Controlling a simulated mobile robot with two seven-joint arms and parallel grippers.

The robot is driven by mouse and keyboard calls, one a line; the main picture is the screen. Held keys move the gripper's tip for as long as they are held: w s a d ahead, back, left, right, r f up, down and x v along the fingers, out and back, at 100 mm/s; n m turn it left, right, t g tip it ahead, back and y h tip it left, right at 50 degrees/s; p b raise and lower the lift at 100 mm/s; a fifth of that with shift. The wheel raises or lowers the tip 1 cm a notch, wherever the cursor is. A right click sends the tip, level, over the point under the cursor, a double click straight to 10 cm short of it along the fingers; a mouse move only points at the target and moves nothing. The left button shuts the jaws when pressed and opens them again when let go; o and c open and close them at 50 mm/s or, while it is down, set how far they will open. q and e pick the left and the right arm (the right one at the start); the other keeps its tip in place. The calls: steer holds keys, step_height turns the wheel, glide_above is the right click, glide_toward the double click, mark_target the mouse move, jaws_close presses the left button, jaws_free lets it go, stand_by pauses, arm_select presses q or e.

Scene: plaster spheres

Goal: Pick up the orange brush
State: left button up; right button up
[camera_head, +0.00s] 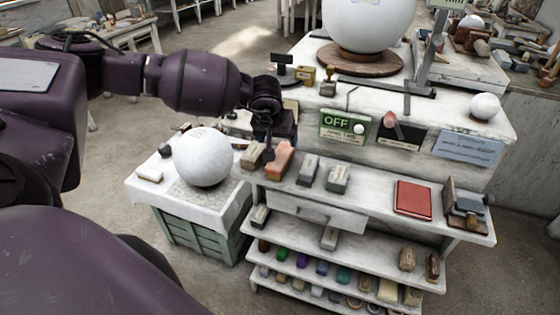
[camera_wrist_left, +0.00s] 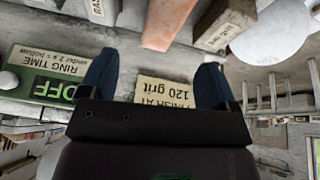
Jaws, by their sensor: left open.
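The orange brush (camera_head: 279,160) looks like a small orange block and lies on the upper shelf of the white bench (camera_head: 375,186), beside several pale blocks. My left gripper (camera_head: 268,143) hangs just above and behind it, by the bench's back face. In the left wrist view, the gripper (camera_wrist_left: 155,78) shows two dark blue fingertips spread wide with nothing held between them. The orange brush (camera_wrist_left: 165,22) is at the top edge of that view, beyond the fingertips and partly cut off. My right gripper is in neither view.
A pale block (camera_head: 253,156) lies close left of the brush, and a grey one (camera_head: 308,169) to its right. A white sphere (camera_head: 202,157) stands on a side stand at left. A green OFF sign (camera_head: 345,126) is on the bench face. Bare shelf shows before the red book (camera_head: 414,198).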

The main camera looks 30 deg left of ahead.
mark_target(280, 155)
arm_select(q)
steer(key=shift+f+m, duration=0.1)
steer(key=shift+m, duration=0.4)
steer(key=shift+a+f, duration=0.1)
steer(key=shift+f, duration=0.25)
steer(key=x, duration=0.4)
steer(key=shift+w+f, duration=0.15)
steer(key=shift+f, duration=0.15)
steer(key=shift+s+p+x, duration=0.15)
steer(key=shift+p+x, duration=0.2)
steer(key=shift+x, duration=1)
steer(key=shift+s+p+x, duration=0.15)
steer(key=shift+p+x, duration=0.15)
steer(key=shift+x, duration=1.05)
steer(key=shift+a, duration=0.2)
steer(key=c, duration=1.1)
